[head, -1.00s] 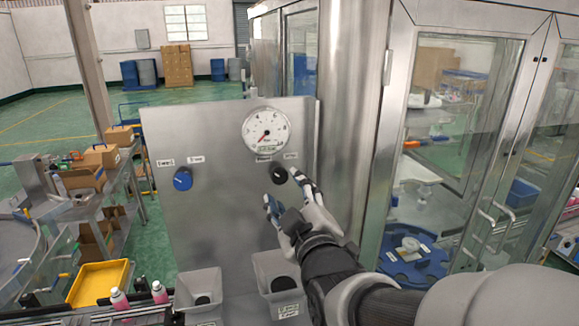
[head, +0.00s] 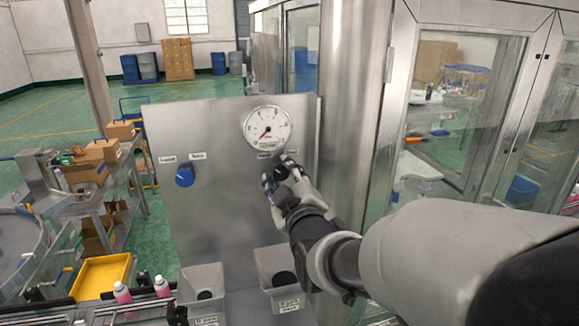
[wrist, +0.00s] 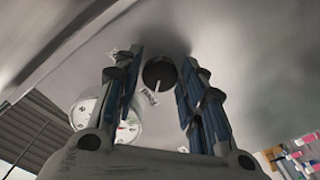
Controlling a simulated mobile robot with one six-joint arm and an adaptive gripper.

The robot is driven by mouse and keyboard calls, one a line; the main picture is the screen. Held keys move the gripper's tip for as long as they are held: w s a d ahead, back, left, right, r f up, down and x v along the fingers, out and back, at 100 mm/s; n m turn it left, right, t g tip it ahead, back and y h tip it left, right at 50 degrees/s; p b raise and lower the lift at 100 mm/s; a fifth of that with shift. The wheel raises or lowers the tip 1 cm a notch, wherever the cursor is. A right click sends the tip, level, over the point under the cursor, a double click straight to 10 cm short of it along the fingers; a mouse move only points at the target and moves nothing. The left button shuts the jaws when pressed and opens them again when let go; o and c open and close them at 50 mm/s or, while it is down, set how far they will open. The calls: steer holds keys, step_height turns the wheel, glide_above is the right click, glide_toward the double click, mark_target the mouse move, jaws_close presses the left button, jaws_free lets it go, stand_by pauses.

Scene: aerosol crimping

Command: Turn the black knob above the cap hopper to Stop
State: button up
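The black knob (wrist: 159,73) sits on the grey panel (head: 215,130), below the round gauge (head: 267,128) and above the right-hand hopper (head: 272,262). A white mark on the knob shows in the wrist view. My gripper (head: 281,176) is at the knob in the head view and partly hides it. In the wrist view my gripper (wrist: 160,68) is open, its two blue-padded fingers on either side of the knob, with a gap seen on both sides. Small labels sit by the knob; they are too small or blurred to read for sure.
A blue knob (head: 185,177) with two labels is at the panel's left. A second hopper (head: 202,285) stands lower left. A glass-doored steel cabinet (head: 370,130) stands right of the panel.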

steer(key=c, duration=0.7)
steer(key=shift+o, duration=0.2)
steer(key=shift+f+m+b, duration=0.1)
steer(key=shift+m+b, duration=0.2)
steer(key=shift+b, duration=0.3)
steer(key=m+b, duration=0.2)
steer(key=b, duration=0.2)
steer(key=shift+f+m, duration=0.1)
steer(key=shift+m, duration=0.3)
steer(key=m+b, duration=0.4)
steer(key=b, duration=0.2)
steer(key=m+b, duration=1)
steer(key=shift+r, duration=0.2)
steer(key=shift+m, duration=0.4)
